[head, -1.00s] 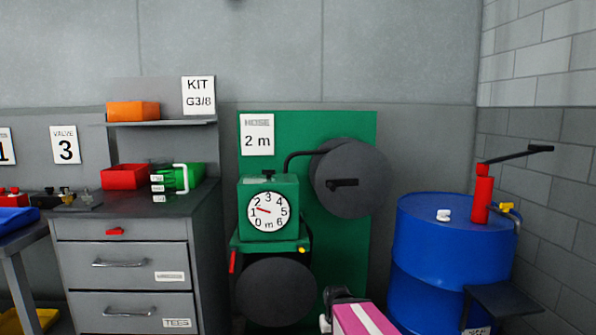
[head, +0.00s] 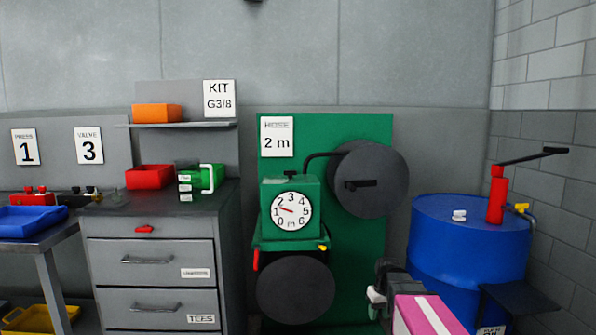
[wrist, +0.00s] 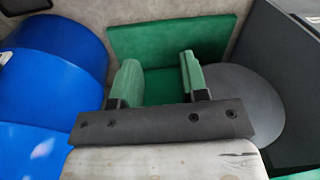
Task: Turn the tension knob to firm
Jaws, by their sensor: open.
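The green hose unit (head: 290,210) has a white round dial with a needle close to 1 and a small black knob (head: 291,174) on top. I cannot tell whether that is the tension knob; no "firm" mark is readable. A dark round reel (head: 368,180) with a black handle sits on the green panel (head: 325,150), and a second dark disc (head: 296,288) is below the dial. My gripper (wrist: 157,75) is open and empty in the wrist view, with the green panel beyond its fingers. In the head view my pink-striped arm is low, right of the lower disc.
A blue drum (head: 465,250) with a red hand pump (head: 497,195) stands at right, beside a dark small shelf (head: 520,300). A grey drawer cabinet (head: 150,265) stands left of the hose unit, bearing a red bin (head: 150,177) and a green device (head: 201,179).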

